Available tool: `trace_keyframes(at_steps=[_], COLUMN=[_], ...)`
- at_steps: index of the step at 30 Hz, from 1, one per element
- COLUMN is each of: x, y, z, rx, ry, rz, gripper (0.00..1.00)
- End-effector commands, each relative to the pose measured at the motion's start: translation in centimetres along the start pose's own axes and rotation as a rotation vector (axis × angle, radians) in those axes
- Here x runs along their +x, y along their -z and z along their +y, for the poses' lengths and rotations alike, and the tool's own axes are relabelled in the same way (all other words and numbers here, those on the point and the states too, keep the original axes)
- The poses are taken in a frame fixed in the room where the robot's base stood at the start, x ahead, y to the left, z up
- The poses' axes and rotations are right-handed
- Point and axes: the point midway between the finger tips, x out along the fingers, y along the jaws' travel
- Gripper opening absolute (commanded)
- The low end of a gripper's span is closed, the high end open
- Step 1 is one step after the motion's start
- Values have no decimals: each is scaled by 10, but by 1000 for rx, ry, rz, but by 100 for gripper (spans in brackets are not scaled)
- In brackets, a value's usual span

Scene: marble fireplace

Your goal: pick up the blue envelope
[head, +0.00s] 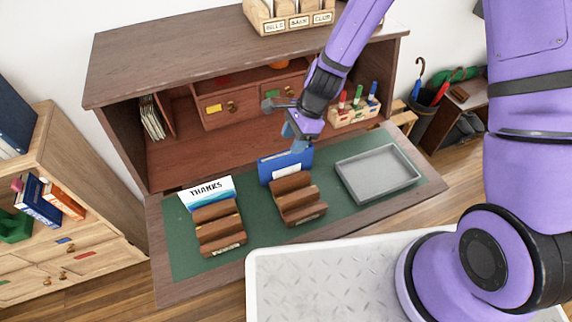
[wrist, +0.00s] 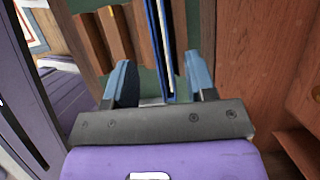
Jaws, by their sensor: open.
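The blue envelope (head: 278,168) stands upright at the back of the middle wooden letter rack (head: 300,203) on the green desk mat. My gripper (head: 294,137) is just above and behind its top edge. In the wrist view my gripper (wrist: 160,82) is open, and the envelope (wrist: 161,35) shows nearly edge-on, reaching down into the gap between the two blue fingers, closer to the right finger. I see room on both sides of it, so neither finger appears to press on it.
A second rack (head: 220,230) at the left holds a THANKS card (head: 207,191). A grey tray (head: 378,172) lies to the right. The desk's cubbies and small drawers (head: 222,110) rise behind my gripper, with a pen holder (head: 354,112) at the right.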

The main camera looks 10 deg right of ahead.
Motion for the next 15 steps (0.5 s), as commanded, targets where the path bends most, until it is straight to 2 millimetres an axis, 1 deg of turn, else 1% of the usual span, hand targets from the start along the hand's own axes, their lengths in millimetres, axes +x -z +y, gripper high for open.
trace_keyframes(at_steps=[1, 8, 15], x=[4, 14, 42], y=[0, 0, 3], z=[0, 0, 0], rx=[0, 0, -1], ry=[0, -1, -2], rz=[0, -1, -1], gripper=[51, 51, 51])
